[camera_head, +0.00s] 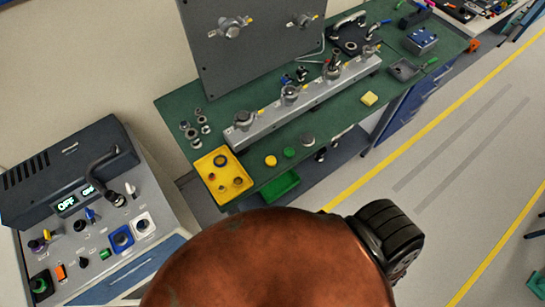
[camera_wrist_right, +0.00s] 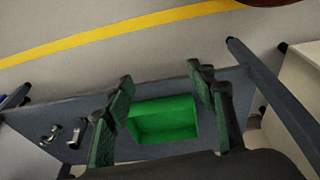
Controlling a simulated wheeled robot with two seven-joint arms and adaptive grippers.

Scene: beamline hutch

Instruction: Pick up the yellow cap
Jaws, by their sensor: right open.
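The yellow cap (camera_head: 271,160) is a small round piece near the front edge of the green bench top, right of the yellow tray. A green cap (camera_head: 289,152) and a grey one (camera_head: 308,139) lie in a row beside it. My right gripper (camera_wrist_right: 162,100) shows in the right wrist view, open and empty, with its dark green-padded fingers apart and a green bin between them in the picture. The yellow cap does not show in that view. A large copper-coloured part of mine covers the bottom middle of the head view. My left gripper is not in view.
The yellow tray (camera_head: 224,188) holds several rings. The green bin (camera_head: 280,186) is below the bench's front edge, also in the wrist view (camera_wrist_right: 163,121). A grey rail (camera_head: 308,104) with fittings stands behind the caps. A control console (camera_head: 85,220) is left. The right floor is open.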

